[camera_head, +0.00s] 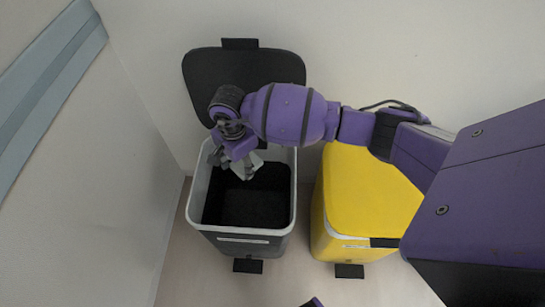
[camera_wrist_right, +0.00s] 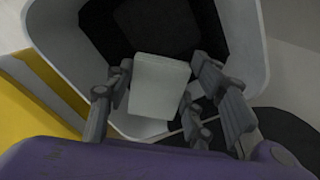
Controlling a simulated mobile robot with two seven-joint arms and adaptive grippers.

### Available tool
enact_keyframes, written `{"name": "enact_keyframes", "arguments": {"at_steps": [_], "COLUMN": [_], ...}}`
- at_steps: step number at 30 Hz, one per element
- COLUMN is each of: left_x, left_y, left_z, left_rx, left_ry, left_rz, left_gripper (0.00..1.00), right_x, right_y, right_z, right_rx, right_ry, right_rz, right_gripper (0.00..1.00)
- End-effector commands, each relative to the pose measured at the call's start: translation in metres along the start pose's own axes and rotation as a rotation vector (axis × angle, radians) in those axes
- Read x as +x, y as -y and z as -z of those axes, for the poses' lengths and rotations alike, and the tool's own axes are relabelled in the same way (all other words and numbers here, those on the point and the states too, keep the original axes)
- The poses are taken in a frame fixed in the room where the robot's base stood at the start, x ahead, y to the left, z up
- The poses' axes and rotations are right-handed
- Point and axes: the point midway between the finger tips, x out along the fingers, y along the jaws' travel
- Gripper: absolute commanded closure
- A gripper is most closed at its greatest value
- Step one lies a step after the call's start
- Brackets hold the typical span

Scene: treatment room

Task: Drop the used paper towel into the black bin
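The used paper towel (camera_wrist_right: 158,86) is a pale, folded, roughly square piece between the fingers of my right gripper (camera_wrist_right: 160,80). The fingertips lie close against its two side edges, so the gripper looks shut on it. In the head view the right gripper (camera_head: 238,160) points down into the mouth of the black bin (camera_head: 243,240), with the towel (camera_head: 243,172) partly hidden at its fingertips. The bin's dark lid (camera_head: 285,68) stands open against the wall, and its dark inside shows below the towel. My left gripper is not in view.
A yellow bin (camera_head: 365,195) with its lid shut stands right of the black bin, under my right arm. A wall is close on the left, and another is behind the bins. Bare floor (camera_head: 200,275) shows in front.

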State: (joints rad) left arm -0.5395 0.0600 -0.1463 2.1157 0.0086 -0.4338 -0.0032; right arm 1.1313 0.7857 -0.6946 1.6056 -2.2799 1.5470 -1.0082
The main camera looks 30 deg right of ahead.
Motion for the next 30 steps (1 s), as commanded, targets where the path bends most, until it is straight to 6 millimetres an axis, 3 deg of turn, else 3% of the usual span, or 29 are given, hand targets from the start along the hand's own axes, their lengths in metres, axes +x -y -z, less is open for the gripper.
{"name": "enact_keyframes", "arguments": {"at_steps": [1, 4, 17, 30], "left_x": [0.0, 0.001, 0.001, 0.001], "left_y": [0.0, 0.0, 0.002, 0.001], "left_z": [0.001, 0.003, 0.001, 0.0], "left_rx": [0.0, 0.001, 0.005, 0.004], "left_ry": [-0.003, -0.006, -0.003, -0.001], "left_rz": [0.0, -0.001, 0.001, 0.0], "left_gripper": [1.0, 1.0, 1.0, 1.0], "right_x": [-0.003, -0.003, -0.012, -0.097], "right_y": [0.003, 0.003, 0.004, 0.003], "right_z": [-0.001, -0.001, -0.001, 0.0], "right_rx": [-0.002, -0.002, -0.002, -0.003], "right_ry": [0.0, 0.0, -0.001, -0.002], "right_rz": [0.006, 0.006, 0.009, 0.008], "right_gripper": [0.42, 0.29, 0.29, 0.29]}}
